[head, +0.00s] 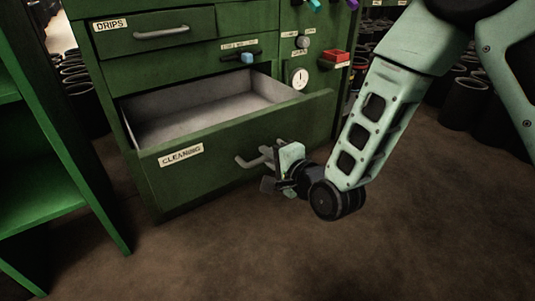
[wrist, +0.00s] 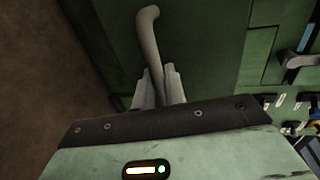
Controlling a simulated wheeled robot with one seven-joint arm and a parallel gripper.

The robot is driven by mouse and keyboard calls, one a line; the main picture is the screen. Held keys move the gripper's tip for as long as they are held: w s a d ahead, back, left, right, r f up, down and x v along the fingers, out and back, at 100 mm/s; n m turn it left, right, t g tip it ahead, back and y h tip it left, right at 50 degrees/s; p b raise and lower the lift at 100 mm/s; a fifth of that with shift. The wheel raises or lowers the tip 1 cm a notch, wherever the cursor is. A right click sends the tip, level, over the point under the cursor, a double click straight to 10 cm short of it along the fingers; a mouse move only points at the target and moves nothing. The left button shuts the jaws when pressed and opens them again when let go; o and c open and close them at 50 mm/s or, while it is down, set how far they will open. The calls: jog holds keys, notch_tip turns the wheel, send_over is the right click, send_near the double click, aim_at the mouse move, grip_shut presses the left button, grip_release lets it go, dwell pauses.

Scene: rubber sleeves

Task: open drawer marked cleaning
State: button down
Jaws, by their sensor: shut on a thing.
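The green drawer marked CLEANING (head: 220,155) stands pulled out from the cabinet in the head view, and its grey inside is empty where I can see it. Its label (head: 181,155) is on the left part of the front. The drawer's grey bar handle (head: 250,160) sticks out from the front. My gripper (head: 275,155) is at the right part of this handle and shut on it. In the wrist view the handle (wrist: 149,35) runs up from between my two fingers (wrist: 160,90). The handle's right end is hidden by my gripper.
Above is a shut drawer marked DRIPS (head: 155,33). A blue knob (head: 247,58), a white dial (head: 299,78) and a red piece (head: 335,57) are on the cabinet. A green shelf (head: 60,150) stands at left. Black cylinders (head: 465,103) stand at right. The brown floor (head: 240,255) in front is clear.

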jog(key=c, duration=1.6)
grip_release()
jog(key=shift+o, duration=0.2)
jog(key=p+v, duration=1.7)
jog(key=p, duration=0.1)
jog(key=shift+s, duration=0.2)
jog(key=shift+d+r, duration=0.1)
jog(key=shift+d, duration=0.05)
